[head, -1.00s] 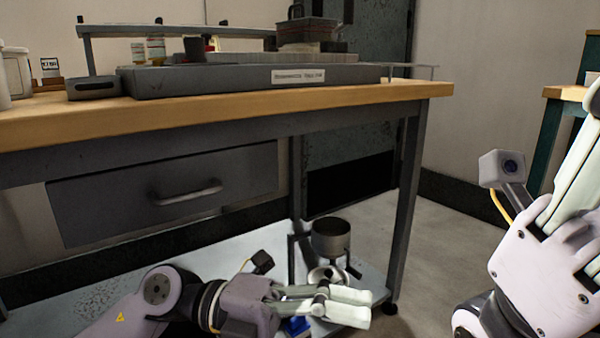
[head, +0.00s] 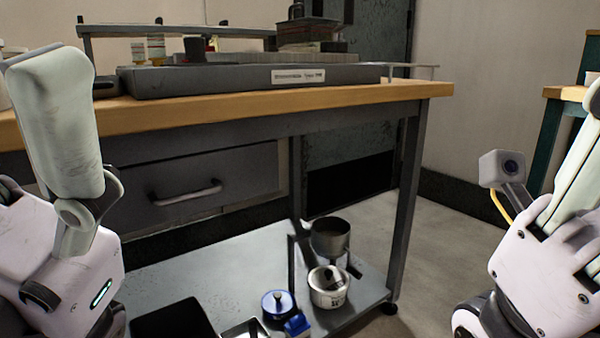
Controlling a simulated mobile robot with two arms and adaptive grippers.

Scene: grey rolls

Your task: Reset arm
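My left gripper (head: 60,130) is raised at the left edge of the head view, with a pale finger pointing up in front of the workbench and its drawer. Only one of its fingers shows clearly, so its opening cannot be judged. My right gripper (head: 580,165) is raised at the right edge, its pale fingers pointing up and partly cut off by the frame. Its opening cannot be judged either. I see nothing held in the visible part of either gripper.
A workbench (head: 350,97) with a grey drawer (head: 185,185) spans the view. Its lower shelf (head: 220,265) carries a metal funnel cup (head: 330,236), a white pot (head: 328,290), a blue-lidded container (head: 278,304) and a black tray (head: 172,320). Floor is clear between bench and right arm.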

